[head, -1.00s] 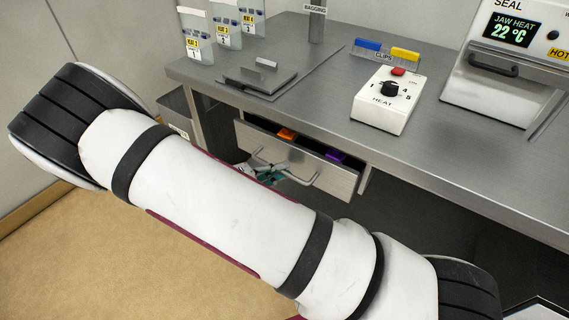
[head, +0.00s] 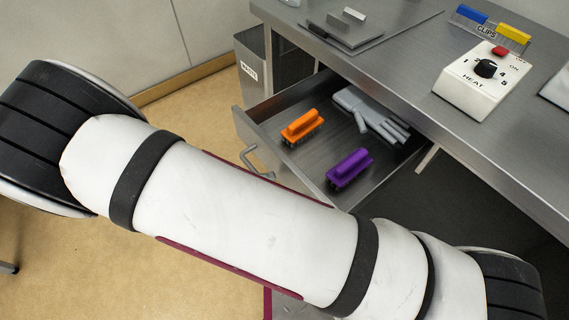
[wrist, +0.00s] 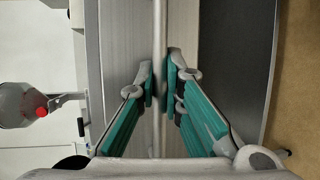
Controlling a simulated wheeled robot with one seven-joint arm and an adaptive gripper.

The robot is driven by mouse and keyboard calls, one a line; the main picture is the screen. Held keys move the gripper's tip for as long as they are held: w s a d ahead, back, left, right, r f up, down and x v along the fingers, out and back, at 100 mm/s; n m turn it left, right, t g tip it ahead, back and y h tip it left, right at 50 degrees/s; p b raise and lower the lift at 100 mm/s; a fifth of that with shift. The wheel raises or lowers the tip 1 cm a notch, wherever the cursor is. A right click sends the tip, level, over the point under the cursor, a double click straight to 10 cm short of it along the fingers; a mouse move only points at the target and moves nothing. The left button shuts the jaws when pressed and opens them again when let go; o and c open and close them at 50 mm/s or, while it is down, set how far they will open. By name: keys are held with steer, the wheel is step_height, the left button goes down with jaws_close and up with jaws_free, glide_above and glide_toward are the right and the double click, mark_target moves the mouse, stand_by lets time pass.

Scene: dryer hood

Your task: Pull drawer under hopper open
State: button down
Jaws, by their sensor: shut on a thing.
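The metal drawer (head: 258,132) under the bench stands well open in the head view. My gripper is hidden behind my arm in the head view.
The steel bench (head: 400,70) carries a heat control box (head: 482,80) and a clip rack (head: 490,28). A grey bin (head: 254,68) stands beside the drawer.

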steer(key=shift+s+a, duration=0.5)
steer(key=shift+a, duration=0.2)
steer(key=shift+s+a, duration=0.5)
steer(key=shift+a, duration=0.2)
steer(key=c, duration=1.7)
jaws_free()
steer(key=shift+a, duration=0.1)
steer(key=v, duration=1.2)
